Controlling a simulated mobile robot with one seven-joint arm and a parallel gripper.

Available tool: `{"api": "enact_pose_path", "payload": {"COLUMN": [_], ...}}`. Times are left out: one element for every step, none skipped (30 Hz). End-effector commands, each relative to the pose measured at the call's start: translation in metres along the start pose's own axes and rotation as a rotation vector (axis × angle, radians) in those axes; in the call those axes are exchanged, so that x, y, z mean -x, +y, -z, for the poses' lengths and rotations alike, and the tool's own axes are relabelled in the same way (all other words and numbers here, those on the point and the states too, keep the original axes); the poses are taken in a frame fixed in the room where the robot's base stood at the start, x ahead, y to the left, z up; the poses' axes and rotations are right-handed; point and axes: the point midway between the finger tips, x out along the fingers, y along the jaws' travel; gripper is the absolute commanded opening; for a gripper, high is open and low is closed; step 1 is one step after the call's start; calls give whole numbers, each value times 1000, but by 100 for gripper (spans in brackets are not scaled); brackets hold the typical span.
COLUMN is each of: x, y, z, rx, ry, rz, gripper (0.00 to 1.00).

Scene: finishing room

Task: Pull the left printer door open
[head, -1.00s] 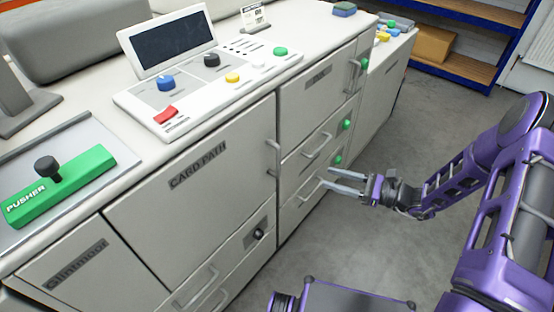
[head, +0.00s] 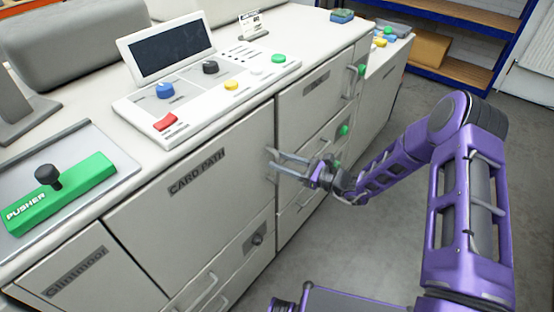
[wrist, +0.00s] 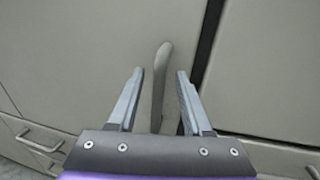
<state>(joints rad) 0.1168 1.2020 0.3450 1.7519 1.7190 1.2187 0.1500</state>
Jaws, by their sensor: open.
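The left printer door (head: 205,205) is the pale grey panel labelled CARD PATH, and it looks closed. Its upright grey bar handle (wrist: 162,72) is near its right edge, and the door (wrist: 80,60) also fills the left of the wrist view. My gripper (head: 273,160) is at that edge in the head view and covers most of the handle there. In the wrist view the open fingers of my gripper (wrist: 160,76) stand on both sides of the handle, with a gap on each side. Whether the fingers reach past the bar's depth is unclear.
Right of a dark seam is another cabinet front (head: 305,100) with handles and green knobs. A control panel (head: 205,85) and a green pusher (head: 75,190) are on the counter. Drawer handles (head: 205,290) stick out below the door. The grey floor (head: 365,240) is clear.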

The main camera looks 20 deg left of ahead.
Motion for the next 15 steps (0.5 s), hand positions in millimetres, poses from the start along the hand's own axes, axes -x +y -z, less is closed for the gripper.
{"api": "enact_pose_path", "payload": {"x": [-6, -9, -11, -13, -14, -16, -16, -17, -17, -17, -17, -17, -17, -17, -17], "y": [1, 1, 0, 0, 0, 0, 0, 0, 0, 0, 0, 0, 0, 0, 0], "z": [0, 0, 0, 0, 0, 0, 0, 0, 0, 0, 0, 0, 0, 0, 0], "rx": [0, 0, 0, 0, 0, 0, 0, 0, 0, 0, 0, 0, 0, 0, 0], "ry": [0, 0, 0, 0, -1, -1, 0, 0, 0, 0, 0, 0, 0, 0, 0], "rz": [-3, -2, -1, -1, -1, 0, 0, 0, 0, 0, 0, 0, 0, 0, 0], "gripper": [50, 50, 50, 50, 50, 50, 50, 50, 50, 50, 50, 50, 50, 50, 44]}}
